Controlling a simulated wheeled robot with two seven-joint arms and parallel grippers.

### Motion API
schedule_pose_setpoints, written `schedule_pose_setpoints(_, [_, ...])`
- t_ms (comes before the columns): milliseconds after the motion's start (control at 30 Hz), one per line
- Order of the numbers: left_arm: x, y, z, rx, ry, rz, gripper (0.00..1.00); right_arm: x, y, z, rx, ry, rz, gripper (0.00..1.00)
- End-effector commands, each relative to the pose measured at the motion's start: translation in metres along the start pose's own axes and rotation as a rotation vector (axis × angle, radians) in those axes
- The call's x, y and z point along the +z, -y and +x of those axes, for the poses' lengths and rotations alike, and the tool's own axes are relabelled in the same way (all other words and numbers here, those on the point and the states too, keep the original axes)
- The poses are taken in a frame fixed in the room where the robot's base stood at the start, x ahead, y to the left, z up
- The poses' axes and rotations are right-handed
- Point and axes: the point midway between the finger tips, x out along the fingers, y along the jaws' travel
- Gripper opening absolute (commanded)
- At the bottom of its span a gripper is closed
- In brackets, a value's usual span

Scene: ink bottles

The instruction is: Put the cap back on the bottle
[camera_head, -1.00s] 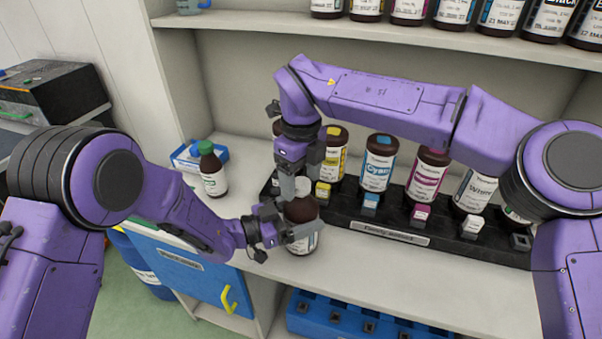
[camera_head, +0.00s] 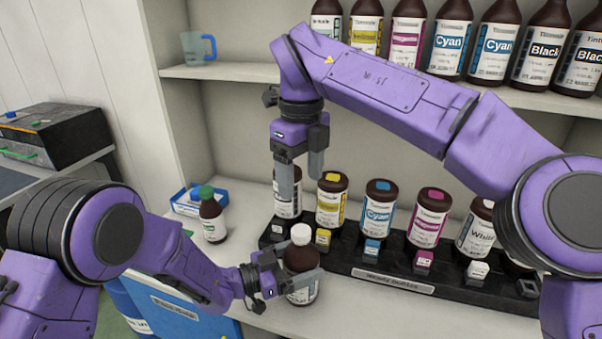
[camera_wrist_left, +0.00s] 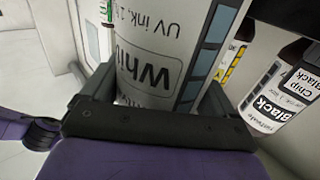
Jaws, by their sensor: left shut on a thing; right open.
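A dark brown bottle (camera_head: 302,260) stands upright on the white counter, in front of the black rack. A white cap (camera_head: 301,234) sits upright on its top; how tightly it is seated cannot be told. My left gripper (camera_head: 298,278) is shut around the bottle's body from the left. In the left wrist view the bottle's label (camera_wrist_left: 150,60) reads "White" and "UV ink", upside down, between the fingers; the cap is out of that view. My right gripper (camera_head: 301,186) is open and empty, fingers pointing down, above the cap and apart from it.
The black rack (camera_head: 385,288) behind holds several ink bottles with small coloured tabs in front. A green-capped bottle (camera_head: 212,217) and a blue box (camera_head: 187,203) stand at left. A shelf above carries more bottles and a blue cup (camera_head: 197,48).

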Motion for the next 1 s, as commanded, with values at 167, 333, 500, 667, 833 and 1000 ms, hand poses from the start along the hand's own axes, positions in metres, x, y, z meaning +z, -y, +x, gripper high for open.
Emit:
schedule_pose_setpoints(167, [0.0,0.0,0.0,0.0,0.0,0.0,1.0,0.0,0.0,0.0,0.0,0.0,0.0,0.72])
schedule_pose_setpoints(333, [0.001,0.0,-0.003,-0.001,0.0,0.0,1.0,0.0,0.0,0.002,0.0,0.0,0.0,0.72])
schedule_pose_setpoints(500, [0.003,0.001,-0.031,-0.004,-0.001,-0.002,1.0,0.0,0.0,0.012,0.0,0.0,0.0,0.72])
schedule_pose_setpoints(667, [0.002,0.001,-0.067,-0.004,-0.002,-0.001,1.0,0.0,0.0,0.021,0.0,0.0,0.0,0.72])
schedule_pose_setpoints(833, [0.001,0.001,-0.095,-0.003,-0.001,0.001,1.0,0.0,0.0,0.026,0.0,0.0,0.0,0.72])
schedule_pose_setpoints(1000, [0.0,0.0,-0.105,-0.001,0.0,0.0,1.0,0.0,0.0,0.027,0.0,0.0,0.0,0.72])
